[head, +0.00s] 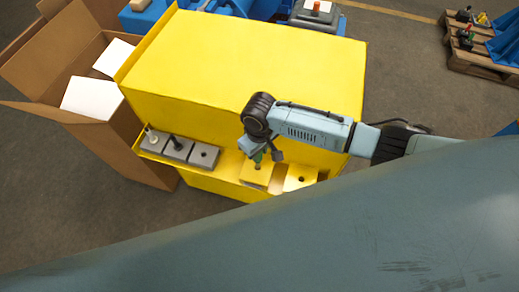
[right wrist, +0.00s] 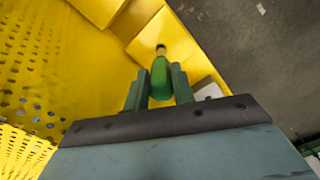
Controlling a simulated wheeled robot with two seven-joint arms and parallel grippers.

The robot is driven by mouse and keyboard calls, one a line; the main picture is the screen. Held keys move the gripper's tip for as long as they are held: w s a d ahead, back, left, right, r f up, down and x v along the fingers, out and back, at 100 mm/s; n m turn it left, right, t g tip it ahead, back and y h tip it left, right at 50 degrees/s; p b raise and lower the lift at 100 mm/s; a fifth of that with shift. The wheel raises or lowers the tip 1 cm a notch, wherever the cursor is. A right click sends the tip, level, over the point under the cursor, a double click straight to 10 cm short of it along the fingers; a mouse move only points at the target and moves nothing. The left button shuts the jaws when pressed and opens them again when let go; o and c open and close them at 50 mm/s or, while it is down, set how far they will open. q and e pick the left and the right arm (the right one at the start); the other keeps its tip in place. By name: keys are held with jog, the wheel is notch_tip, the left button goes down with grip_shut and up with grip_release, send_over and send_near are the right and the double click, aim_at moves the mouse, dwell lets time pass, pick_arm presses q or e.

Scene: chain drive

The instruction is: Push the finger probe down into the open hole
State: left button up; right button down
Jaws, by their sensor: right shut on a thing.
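My right gripper (head: 263,155) is shut on a green-handled finger probe (head: 258,158), over a yellow block on the cabinet's front ledge. In the right wrist view the green probe (right wrist: 160,80) sits between the two fingers (right wrist: 160,88), its narrow end at the yellow block (right wrist: 178,48). I cannot tell whether its tip is inside a hole. A second yellow block (head: 300,180) to the right has an open dark hole. A grey block (head: 204,157) on the left also has an open hole. My left gripper is out of view.
Two grey blocks on the left hold a white-topped probe (head: 150,134) and a black probe (head: 177,142). The yellow cabinet (head: 245,70) rises behind the ledge. An open cardboard box (head: 100,135) stands at left; pallets (head: 480,62) lie at far right.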

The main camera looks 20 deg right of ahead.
jog(key=shift+p, duration=0.4)
jog(key=shift+f+b, duration=1.75)
jog(key=shift+f, duration=1.25)
jog(key=c, duration=1.1)
grip_release()
notch_tip(320, 180, up, 13)
jog(key=shift+r+p, duration=0.2)
jog(key=shift+p, duration=0.9)
jog(key=shift+a, duration=0.1)
